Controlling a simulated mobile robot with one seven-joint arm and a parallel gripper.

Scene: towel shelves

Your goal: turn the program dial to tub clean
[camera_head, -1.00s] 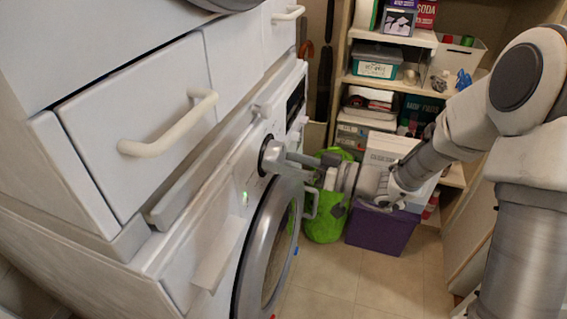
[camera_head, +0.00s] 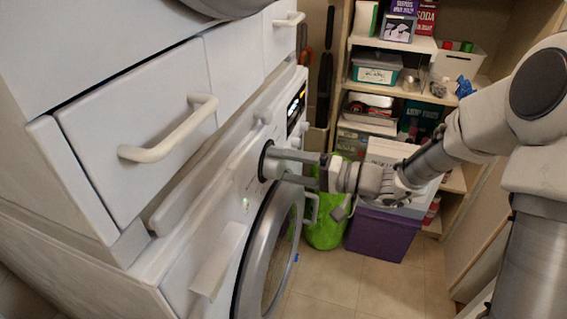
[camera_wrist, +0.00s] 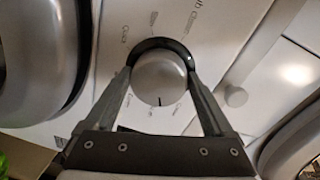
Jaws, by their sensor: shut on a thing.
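The program dial is a round grey knob on the white washer's front panel; it shows in the wrist view (camera_wrist: 158,82) and at the panel in the head view (camera_head: 264,162). My gripper (camera_wrist: 160,72) is shut on the dial, one finger on each side of it. In the head view my gripper (camera_head: 279,166) reaches the dial from the right, its fingers one above the other. A dark mark on the dial's face points toward the gripper's palm in the wrist view. Printed labels ring the dial, but most are too small or blurred to read.
The washer's round door (camera_head: 268,250) is below the dial, and a display (camera_head: 296,108) is beyond it. A white drawer with a handle (camera_head: 170,135) is above left. A purple bin (camera_head: 383,235) and green bag (camera_head: 325,233) stand on the floor behind my arm.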

